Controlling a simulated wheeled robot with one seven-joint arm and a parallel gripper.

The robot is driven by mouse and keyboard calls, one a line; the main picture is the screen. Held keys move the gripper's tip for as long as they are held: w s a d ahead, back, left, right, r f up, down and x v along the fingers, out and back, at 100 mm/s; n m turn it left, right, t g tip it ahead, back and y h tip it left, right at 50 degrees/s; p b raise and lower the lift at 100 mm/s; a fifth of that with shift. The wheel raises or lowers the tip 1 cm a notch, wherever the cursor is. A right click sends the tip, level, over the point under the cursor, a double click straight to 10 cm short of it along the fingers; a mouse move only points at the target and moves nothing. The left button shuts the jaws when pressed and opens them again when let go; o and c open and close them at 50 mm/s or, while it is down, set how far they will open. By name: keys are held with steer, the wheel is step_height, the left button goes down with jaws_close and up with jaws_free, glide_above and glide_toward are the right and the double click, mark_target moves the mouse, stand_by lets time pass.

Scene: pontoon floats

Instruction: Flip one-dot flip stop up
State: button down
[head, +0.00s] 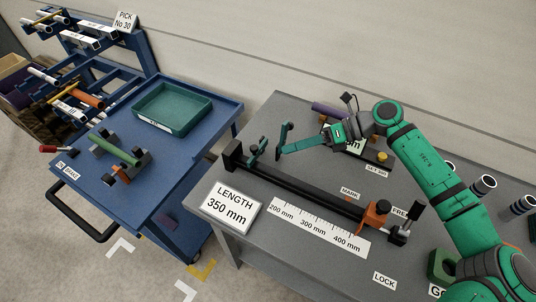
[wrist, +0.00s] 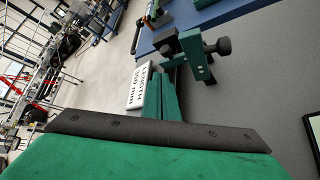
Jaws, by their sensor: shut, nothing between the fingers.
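A black rail (head: 305,182) with a ruler strip (head: 318,228) along its front lies on the grey table. In the wrist view, my shut fingers (wrist: 166,85) point toward a teal bracket (wrist: 198,58) with a black knob (wrist: 222,46), slightly right of the tips.
A "LENGTH 350 mm" sign (head: 231,206) stands in front of the rail's left end. An orange and black stop (head: 377,214) with a clamp sits at the right end. A blue cart (head: 188,160) with a green tray (head: 172,108) stands left.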

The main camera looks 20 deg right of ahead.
steer(key=shift+w+d, duration=0.15)
steer(key=x, duration=1)
steer(key=shift+r, duration=0.1)
steer(key=shift+w, duration=0.15)
